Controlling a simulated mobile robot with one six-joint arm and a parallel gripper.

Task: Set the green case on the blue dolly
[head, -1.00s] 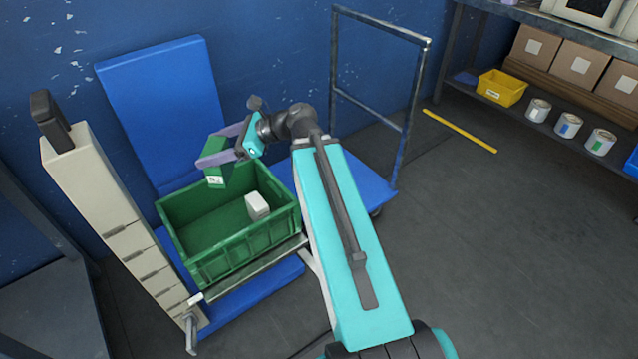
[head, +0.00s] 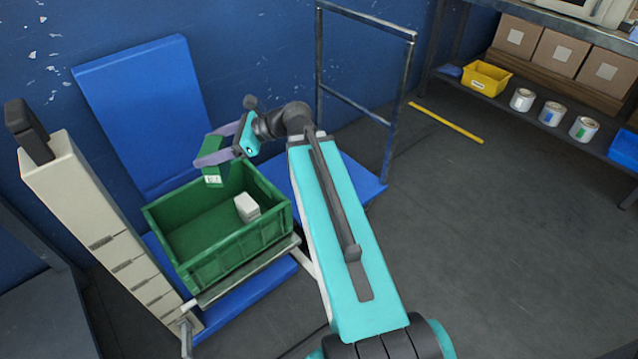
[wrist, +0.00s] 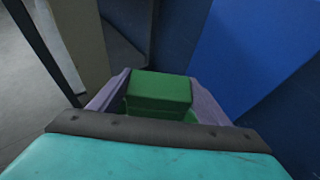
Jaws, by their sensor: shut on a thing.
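My gripper (head: 212,156) is shut on the green case (head: 212,172), a small green box with a white label. The case hangs above the back left part of an open green crate (head: 243,248). In the wrist view the case (wrist: 160,90) sits between the two purple fingers. The blue dolly (head: 358,182) has a flat blue deck and a grey metal push handle. Its bare right part shows to the right of the crate, behind my arm. My arm and the crate hide much of the deck.
A white block (head: 247,207) lies inside the crate. A beige column (head: 95,215) with a black top stands left of the crate. A blue panel (head: 140,110) stands upright by the wall. A shelf with a yellow bin (head: 486,78) and cans is at right.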

